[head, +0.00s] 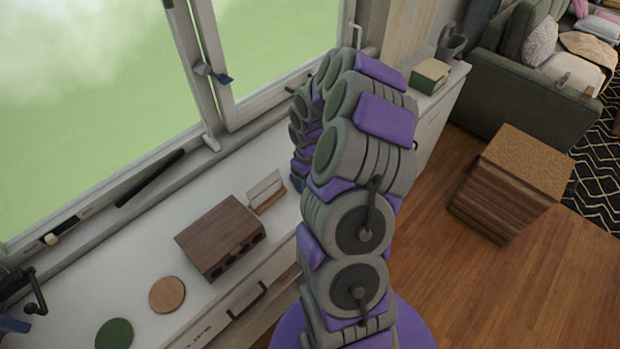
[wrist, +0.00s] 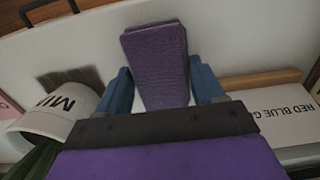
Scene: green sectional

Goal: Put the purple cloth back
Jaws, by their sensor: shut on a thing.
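In the wrist view, my gripper (wrist: 162,88) has its two blue fingers on either side of the purple cloth (wrist: 157,50). The cloth is a flat, folded rectangle that sticks out past the fingertips, and the gripper is shut on it. A pale surface lies behind the cloth. Whether the cloth touches that surface, I cannot tell. In the head view, my own arm hides the gripper and the cloth.
The wrist view shows a white lettered cup (wrist: 62,112) at left and a lettered white block (wrist: 285,112) at right. The head view shows a wooden box (head: 220,238), a card holder (head: 266,192) and two discs on the white cabinet. A brown stool (head: 512,180) stands right.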

